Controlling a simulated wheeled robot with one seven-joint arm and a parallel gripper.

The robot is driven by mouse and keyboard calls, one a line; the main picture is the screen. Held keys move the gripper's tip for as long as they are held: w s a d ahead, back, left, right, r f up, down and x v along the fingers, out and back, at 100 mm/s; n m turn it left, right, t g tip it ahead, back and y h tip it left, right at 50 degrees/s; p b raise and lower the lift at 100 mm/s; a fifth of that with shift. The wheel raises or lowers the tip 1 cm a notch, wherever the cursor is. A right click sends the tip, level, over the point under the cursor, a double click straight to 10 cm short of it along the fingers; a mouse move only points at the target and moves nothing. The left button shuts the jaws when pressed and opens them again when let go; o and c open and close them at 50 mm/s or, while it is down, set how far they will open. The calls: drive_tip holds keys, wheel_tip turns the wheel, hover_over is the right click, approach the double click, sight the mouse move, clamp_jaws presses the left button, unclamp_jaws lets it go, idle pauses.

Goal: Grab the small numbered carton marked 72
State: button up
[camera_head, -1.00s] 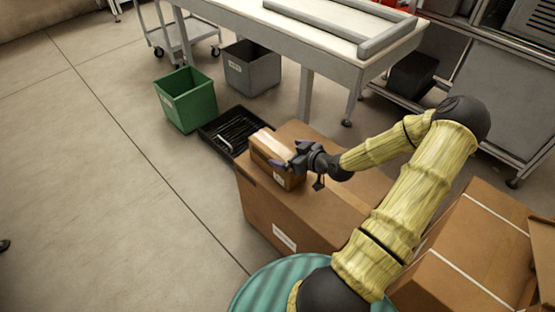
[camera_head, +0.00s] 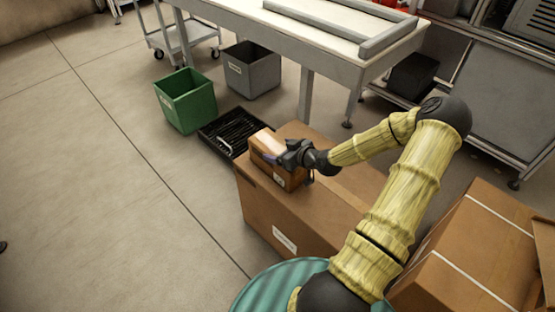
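A small brown carton (camera_head: 268,174) with a pale tape strip and a white label on its side sits on top of a large cardboard box (camera_head: 262,208). The number on its label is too small to read. My gripper (camera_head: 281,160) is at the carton's upper right side, over its top edge. The fingers are small and partly hidden against the carton, so I cannot tell whether they are open or closed on it.
A black slatted tray (camera_head: 222,131), a green bin (camera_head: 186,100) and a grey bin (camera_head: 252,70) stand on the floor behind. A white-topped table (camera_head: 290,38) is at the back. More cardboard boxes (camera_head: 470,262) stand at right. The left floor is clear.

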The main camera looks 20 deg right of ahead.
drive_tip(key=c, duration=1.3)
wheel_tip(320, 180, up, 10)
drive_tip(key=p, duration=0.3)
drive_tip(key=shift+p, duration=0.3)
drive_tip(key=shift+r, duration=0.1)
